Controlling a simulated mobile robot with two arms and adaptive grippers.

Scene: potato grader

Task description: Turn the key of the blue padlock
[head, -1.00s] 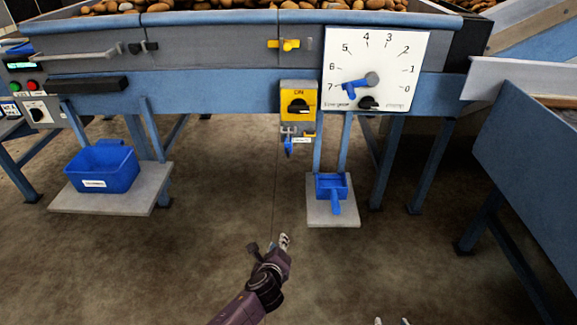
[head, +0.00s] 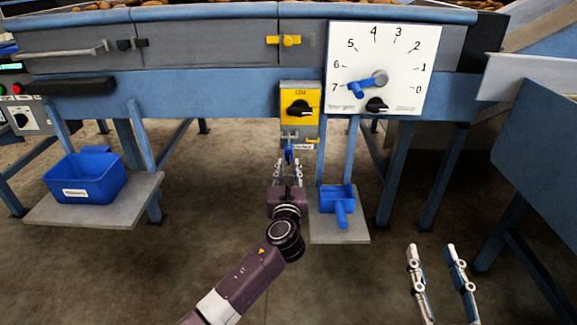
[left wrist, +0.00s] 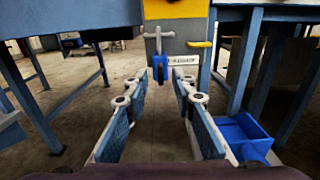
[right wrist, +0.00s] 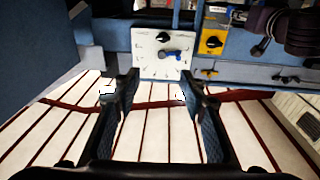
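The blue padlock (head: 289,152) hangs below the yellow switch box (head: 300,103), on a small grey plate with a white tag. It also shows in the left wrist view (left wrist: 160,67), just beyond my fingertips. Its key cannot be made out. My left gripper (head: 287,166) is open and empty, pointed at the padlock, which appears between its fingers but apart from them in the left wrist view (left wrist: 159,84). My right gripper (head: 434,254) is open and empty at the lower right, well away from the padlock; the right wrist view shows its parted fingers (right wrist: 158,88).
A white dial panel (head: 408,60) stands right of the yellow box. A blue scoop (head: 337,199) lies on a low grey shelf (head: 335,234) below right of the padlock. A blue bin (head: 84,180) sits on another shelf at left. Machine legs stand on both sides.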

